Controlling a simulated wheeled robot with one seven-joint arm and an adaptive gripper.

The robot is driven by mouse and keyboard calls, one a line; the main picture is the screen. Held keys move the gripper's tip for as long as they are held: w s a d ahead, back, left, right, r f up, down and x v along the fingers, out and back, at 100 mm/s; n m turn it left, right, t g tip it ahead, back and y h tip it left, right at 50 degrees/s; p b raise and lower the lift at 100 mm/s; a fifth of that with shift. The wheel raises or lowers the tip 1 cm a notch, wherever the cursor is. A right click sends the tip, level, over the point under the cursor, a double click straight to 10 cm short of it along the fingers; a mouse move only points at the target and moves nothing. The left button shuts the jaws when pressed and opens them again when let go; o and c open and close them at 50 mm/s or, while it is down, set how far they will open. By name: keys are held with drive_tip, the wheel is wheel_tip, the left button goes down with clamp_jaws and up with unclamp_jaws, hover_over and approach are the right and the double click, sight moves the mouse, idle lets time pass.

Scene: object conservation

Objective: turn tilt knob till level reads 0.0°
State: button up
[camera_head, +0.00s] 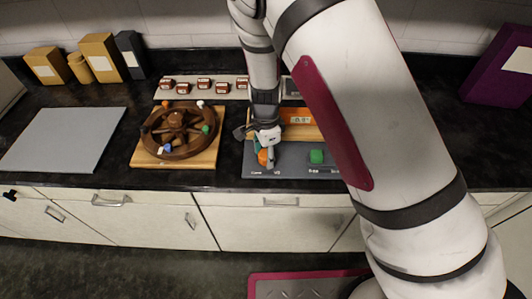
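My gripper (264,143) hangs over the left part of a grey panel (290,171) on the counter. An orange knob-like piece (263,157) shows just under it, partly covered by the fingers. I cannot tell whether the fingers touch it or how far apart they are. A green block-like piece (316,156) stands on the panel to the right. Behind them is an orange display-like piece (297,120) on a wooden board; its reading is too small to make out. My arm hides the panel's right side.
A dark spoked wheel (176,131) with coloured pegs sits on a wooden board to the left. A grey board (65,139) lies farther left. Small brown jars (204,84) stand on a strip behind. A purple box (502,68) is at the far right.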

drive_tip(key=c, duration=0.6)
drive_tip(key=shift+o, duration=0.2)
drive_tip(key=shift+n, duration=0.3)
drive_tip(key=n, duration=0.4)
drive_tip(key=shift+n, duration=0.3)
drive_tip(key=n, duration=0.5)
drive_tip(key=n+b, duration=0.1)
drive_tip(key=n, duration=0.4)
drive_tip(key=shift+n, duration=0.4)
drive_tip(key=n+b, duration=0.1)
drive_tip(key=n, duration=0.4)
drive_tip(key=shift+n, duration=0.3)
